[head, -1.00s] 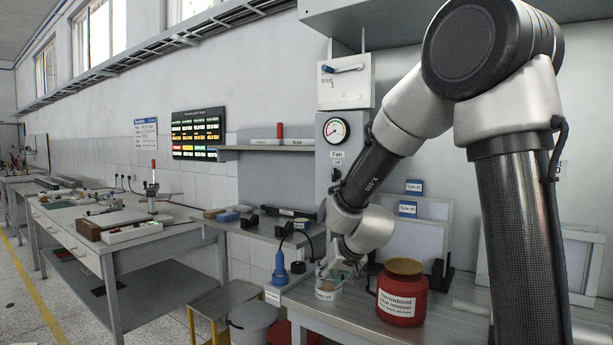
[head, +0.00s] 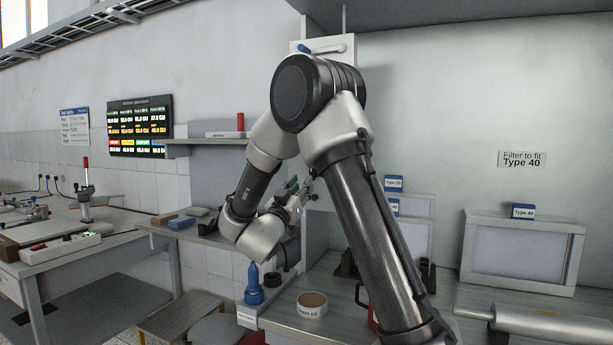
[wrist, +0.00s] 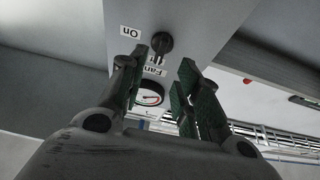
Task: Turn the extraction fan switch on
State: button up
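In the wrist view, the black fan switch knob (wrist: 161,43) sits on a grey panel (wrist: 195,25) between an "On" label (wrist: 131,32) and a "Fan" label (wrist: 154,70), which appear upside down. A round gauge (wrist: 149,94) shows behind the fingers. My gripper (wrist: 162,60) is open with nothing between its green-padded fingers, and the knob appears just past the fingertips, in the gap. I cannot tell whether they touch. In the head view my gripper (head: 304,188) is raised in front of the panel, and my arm hides the switch and gauge.
A framed filter labelled Type 40 (head: 522,250) and a metal roller (head: 540,326) are at right. A shelf (head: 208,142) juts from the wall at left.

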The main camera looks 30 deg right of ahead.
jog(key=x, duration=0.7)
jog(key=shift+d, duration=0.15)
jog(key=shift+w, duration=0.1)
grip_shut()
